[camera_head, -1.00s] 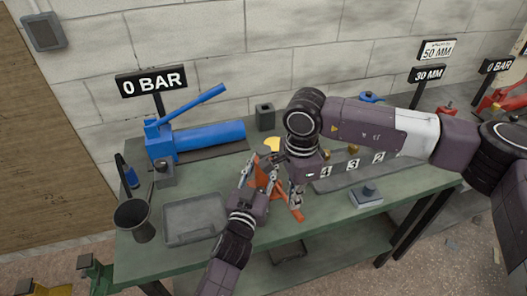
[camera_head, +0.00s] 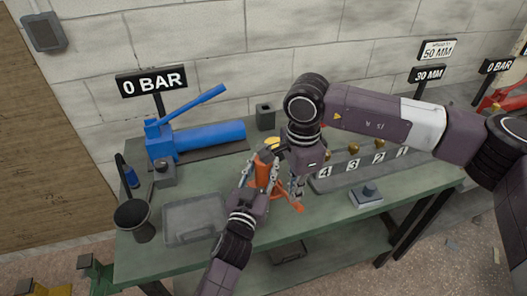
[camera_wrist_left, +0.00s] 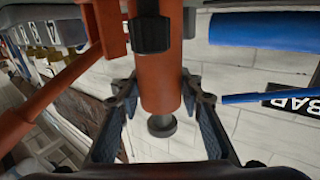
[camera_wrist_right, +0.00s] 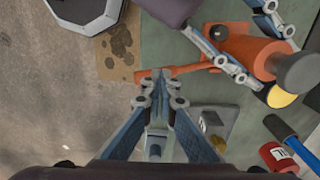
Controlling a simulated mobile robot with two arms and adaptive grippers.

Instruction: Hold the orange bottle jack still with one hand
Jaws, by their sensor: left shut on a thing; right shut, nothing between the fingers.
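The orange bottle jack (camera_head: 262,172) stands on the green bench in the head view, partly hidden by my grippers. My left gripper (camera_head: 258,172) is shut on its body. In the left wrist view the orange cylinder (camera_wrist_left: 160,75) lies between the two fingers, with a dark round end beyond it. My right gripper (camera_head: 298,192) is shut and empty, just right of the jack. In the right wrist view its closed fingertips (camera_wrist_right: 157,92) are close to the jack's orange lever (camera_wrist_right: 185,70); I cannot tell whether they touch. The jack's body (camera_wrist_right: 250,50) and a left finger show at upper right.
A blue hydraulic pump (camera_head: 205,138) stands behind at left, under a "0 BAR" sign (camera_head: 152,84). A grey tray (camera_head: 195,222) and a black cup (camera_head: 134,220) are left of the jack. A numbered rack (camera_head: 345,175) and a grey button box (camera_head: 367,196) are at right.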

